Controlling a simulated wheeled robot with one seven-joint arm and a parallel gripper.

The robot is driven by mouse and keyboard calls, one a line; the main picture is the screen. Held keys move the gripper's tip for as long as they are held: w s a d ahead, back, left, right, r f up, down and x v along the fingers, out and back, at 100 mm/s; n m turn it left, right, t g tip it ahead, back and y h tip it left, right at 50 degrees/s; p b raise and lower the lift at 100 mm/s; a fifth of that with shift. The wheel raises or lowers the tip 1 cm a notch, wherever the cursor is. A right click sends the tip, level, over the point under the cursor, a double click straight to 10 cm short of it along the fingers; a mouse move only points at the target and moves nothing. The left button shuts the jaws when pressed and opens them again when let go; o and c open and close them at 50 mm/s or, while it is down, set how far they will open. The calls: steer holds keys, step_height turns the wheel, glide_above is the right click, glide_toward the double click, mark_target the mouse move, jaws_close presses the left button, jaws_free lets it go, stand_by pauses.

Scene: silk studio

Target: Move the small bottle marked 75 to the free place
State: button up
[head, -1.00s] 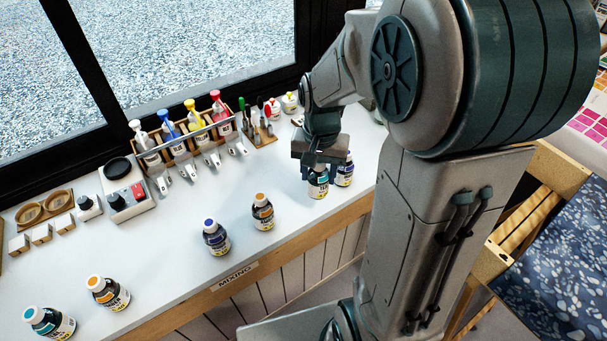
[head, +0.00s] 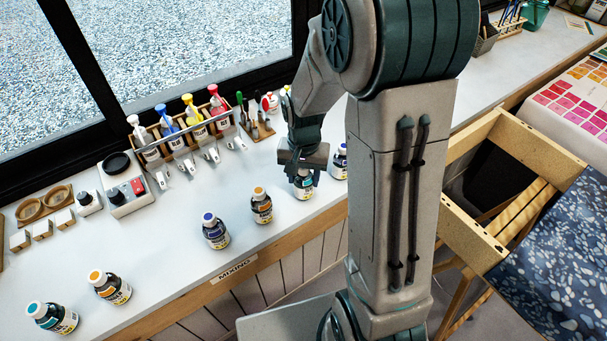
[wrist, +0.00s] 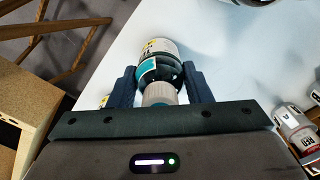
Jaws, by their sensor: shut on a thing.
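My gripper (head: 303,172) is shut on a small dark bottle with a teal cap and a pale label (head: 304,187). The bottle is between both fingers in the wrist view (wrist: 160,68), where its teal band shows. I cannot read its number, and I cannot tell whether its base touches the counter. A similar bottle (head: 340,164) stands just right of it, partly behind my arm. To the left stand an orange-capped bottle (head: 261,208) and a blue-capped bottle (head: 215,233). Farther left are another orange-capped bottle (head: 110,288) and a teal-capped one (head: 52,318).
The white counter (head: 160,245) has a wide bare stretch between the blue-capped bottle and the left orange-capped one. A rack of pump bottles (head: 190,127) and a small device with a red part (head: 127,190) stand behind. A MIXING label (head: 236,271) marks the front edge.

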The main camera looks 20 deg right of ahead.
steer(key=shift+f, duration=0.2)
steer(key=o, duration=1.1)
steer(key=shift+r, duration=0.1)
steer(key=shift+c, duration=0.2)
steer(key=shift+r, duration=0.1)
step_height(320, 180, up, 11)
steer(key=shift+r, duration=0.1)
steer(key=shift+s+r, duration=0.2)
steer(key=shift+r, duration=0.35)
steer(key=s+r+n+t, duration=0.2)
steer(key=s+n, duration=0.3)
steer(key=s, duration=0.9)
steer(key=shift+r+t, duration=0.4)
steer(key=shift+t, duration=0.1)
